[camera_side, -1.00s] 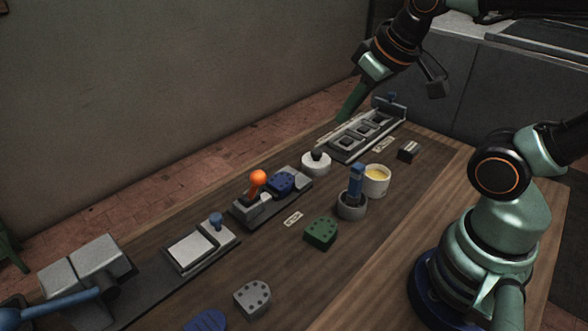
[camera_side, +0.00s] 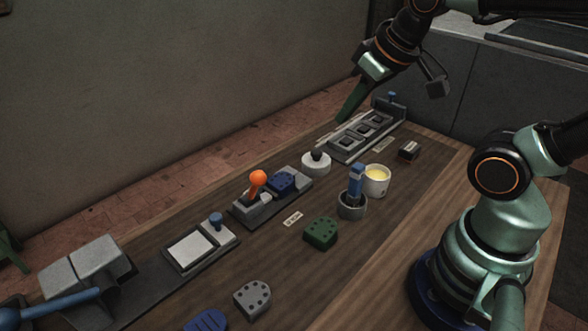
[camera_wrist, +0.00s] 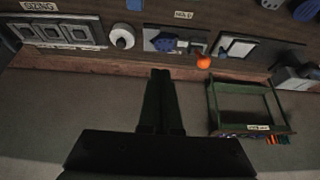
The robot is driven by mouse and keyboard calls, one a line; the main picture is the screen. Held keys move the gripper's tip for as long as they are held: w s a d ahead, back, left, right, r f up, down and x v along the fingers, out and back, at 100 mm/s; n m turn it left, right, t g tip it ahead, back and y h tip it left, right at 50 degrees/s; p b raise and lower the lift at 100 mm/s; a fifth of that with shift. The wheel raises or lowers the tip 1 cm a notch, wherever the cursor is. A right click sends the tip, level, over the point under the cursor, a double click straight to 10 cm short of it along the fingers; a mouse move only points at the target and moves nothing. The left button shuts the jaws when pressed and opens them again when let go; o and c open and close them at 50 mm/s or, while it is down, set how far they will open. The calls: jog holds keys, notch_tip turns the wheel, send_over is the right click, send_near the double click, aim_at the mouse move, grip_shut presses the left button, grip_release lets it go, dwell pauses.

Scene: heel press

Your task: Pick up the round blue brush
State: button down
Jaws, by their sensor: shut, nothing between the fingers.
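The blue brush (camera_side: 356,178) stands upright in a round grey cup (camera_side: 352,208) on the table, beside a cup of yellow stuff. In the wrist view a bit of blue (camera_wrist: 134,4) at the top edge may be the brush, but too little shows to tell. My gripper (camera_side: 343,117) is shut and empty, high up near the far end of the table, beyond the brush and well apart from it. In the wrist view its dark fingers (camera_wrist: 160,74) lie together with nothing between them.
A white cup with yellow contents (camera_side: 376,181) stands close behind the brush cup. A white round pot with a dark knob (camera_side: 316,163), a slotted rack (camera_side: 345,150), an orange-knobbed lever (camera_side: 258,178) and a green block (camera_side: 320,233) stand around. Bare table lies at front right.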

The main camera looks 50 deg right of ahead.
jog(key=shift+c, duration=2.4)
grip_release()
jog(key=n+g, duration=0.5)
jog(key=n, duration=0.9)
send_over(356, 180)
jog(key=f, duration=0.3)
jog(key=w+d+f, duration=0.1)
jog(key=f, duration=0.1)
jog(key=n, duration=0.1)
jog(key=f+n, duration=0.1)
jog(key=d+n, duration=0.1)
jog(key=n, duration=0.1)
jog(key=shift+s+f+g, duration=0.25)
jog(key=shift+s+g, duration=0.05)
notch_tip(356, 180, down, 6)
jog(key=shift+a+f, duration=0.1)
jog(key=shift+f, duration=0.15)
jog(key=shift+w+a+f, duration=0.1)
jog(key=shift+f, duration=1.25)
jog(key=shift+w+a+f, duration=0.1)
jog(key=shift+f, duration=1.25)
